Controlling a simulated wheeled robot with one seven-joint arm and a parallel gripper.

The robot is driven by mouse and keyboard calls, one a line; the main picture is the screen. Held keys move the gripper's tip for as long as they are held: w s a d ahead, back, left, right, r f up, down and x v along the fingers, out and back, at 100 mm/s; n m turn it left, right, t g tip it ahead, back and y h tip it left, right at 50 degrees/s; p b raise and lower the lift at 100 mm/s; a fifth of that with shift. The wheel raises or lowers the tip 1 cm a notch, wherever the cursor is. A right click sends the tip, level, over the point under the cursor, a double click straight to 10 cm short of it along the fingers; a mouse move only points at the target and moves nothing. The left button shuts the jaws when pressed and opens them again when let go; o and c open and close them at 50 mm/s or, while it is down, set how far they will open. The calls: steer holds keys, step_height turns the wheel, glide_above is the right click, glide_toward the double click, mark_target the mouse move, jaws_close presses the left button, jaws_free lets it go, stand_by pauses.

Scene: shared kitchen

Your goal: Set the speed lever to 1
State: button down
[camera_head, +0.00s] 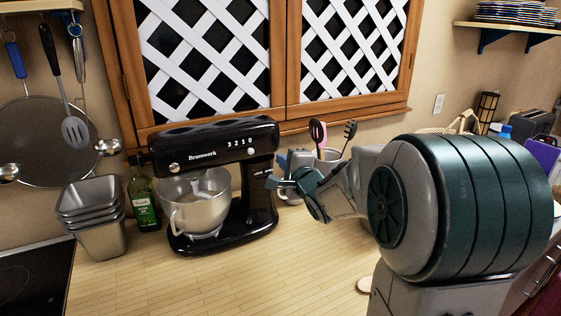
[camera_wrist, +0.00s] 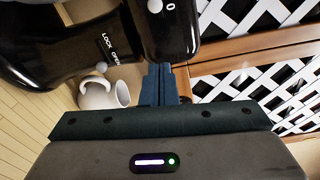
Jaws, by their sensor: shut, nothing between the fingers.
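The black stand mixer (camera_head: 222,135) stands on the wooden counter with its steel bowl (camera_head: 198,205) below the head. The numbers 3 2 1 0 are printed on the side of its head. In the wrist view, a silver round knob (camera_wrist: 154,6), seemingly the speed lever's end, sits beside the printed 0 at the top edge. Another small silver knob (camera_wrist: 113,59) is by the LOCK OPEN print. My gripper (camera_head: 275,182) is shut and empty, just right of the mixer. Its fingers (camera_wrist: 158,72) point toward the mixer head; contact cannot be told.
A utensil crock (camera_head: 330,155) stands behind my gripper, against the wall. An oil bottle (camera_head: 144,200) and stacked steel pans (camera_head: 97,215) stand left of the mixer.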

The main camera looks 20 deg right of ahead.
mark_target(249, 149)
steer(key=w, duration=0.4)
steer(key=w+a, duration=0.1)
steer(key=w, duration=0.2)
steer(key=shift+w+a+f+p, duration=0.1)
steer(key=shift+f+p, duration=0.15)
steer(key=shift+p, duration=0.15)
steer(key=a, duration=0.1)
steer(key=s+a, duration=0.1)
steer(key=a, duration=0.1)
steer(key=shift+s+r+p, duration=0.2)
steer(key=shift+r+p, duration=0.2)
steer(key=shift+s+a, duration=0.1)
steer(key=shift+a, duration=0.1)
